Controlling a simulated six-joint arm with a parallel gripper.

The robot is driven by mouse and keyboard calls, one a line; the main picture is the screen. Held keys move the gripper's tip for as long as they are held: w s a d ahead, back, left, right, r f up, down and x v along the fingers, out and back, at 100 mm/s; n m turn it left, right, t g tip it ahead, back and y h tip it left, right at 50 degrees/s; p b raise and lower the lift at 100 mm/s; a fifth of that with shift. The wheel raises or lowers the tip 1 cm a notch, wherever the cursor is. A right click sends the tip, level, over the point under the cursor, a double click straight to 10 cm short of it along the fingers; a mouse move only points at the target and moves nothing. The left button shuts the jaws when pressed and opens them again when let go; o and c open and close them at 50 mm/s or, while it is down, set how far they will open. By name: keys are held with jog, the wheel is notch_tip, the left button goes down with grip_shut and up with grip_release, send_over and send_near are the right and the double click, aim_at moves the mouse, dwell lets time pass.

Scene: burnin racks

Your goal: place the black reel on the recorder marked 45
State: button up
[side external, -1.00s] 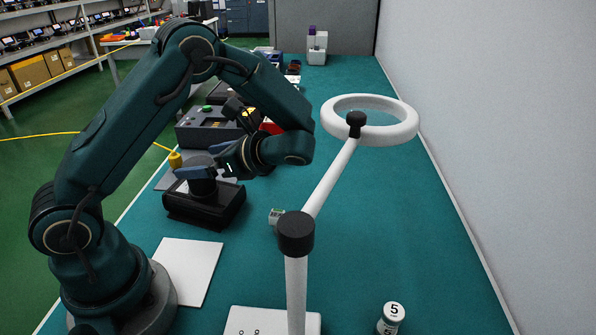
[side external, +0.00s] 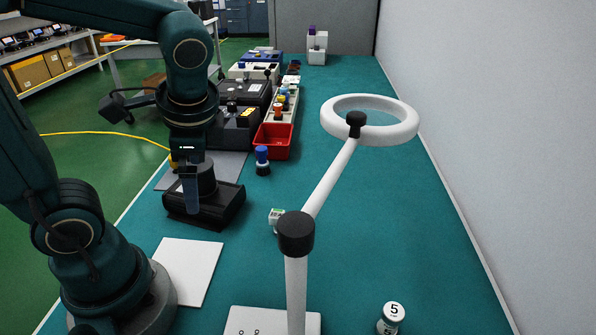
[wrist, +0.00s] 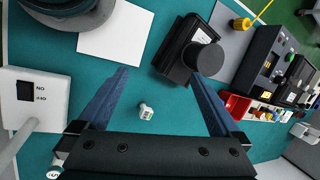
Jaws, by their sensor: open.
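A short black cylinder that looks like the black reel (side external: 207,178) rests on a low black device (side external: 225,208) on the teal bench. In the wrist view the black cylinder (wrist: 207,60) stands at one side of the device (wrist: 172,64), right of my fingers. My gripper (side external: 191,205) points down in front of the cylinder in the side view, partly covering it. In the wrist view my gripper (wrist: 159,78) has its blue fingers wide apart, with nothing held between them. I cannot read the number 45 on any device, so I cannot tell which recorder bears it.
A magnifier lamp (side external: 296,270) stands at front centre. A small white-green block (side external: 276,215), a blue-capped jar (side external: 262,160) and a red bin (side external: 273,140) are nearby. Grey machines (side external: 238,128) line the back left. A white sheet (side external: 187,268) lies flat in front. The right bench is mostly clear.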

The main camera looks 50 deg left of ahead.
jog(key=d+r+n+t+h, duration=0.1)
jog(key=d+n+t+h, duration=0.3)
jog(key=d, duration=0.3)
jog(key=shift+s+d+r+n+t, duration=0.25)
jog(key=shift+r+n+t, duration=0.1)
jog(key=shift+n+t, duration=0.45)
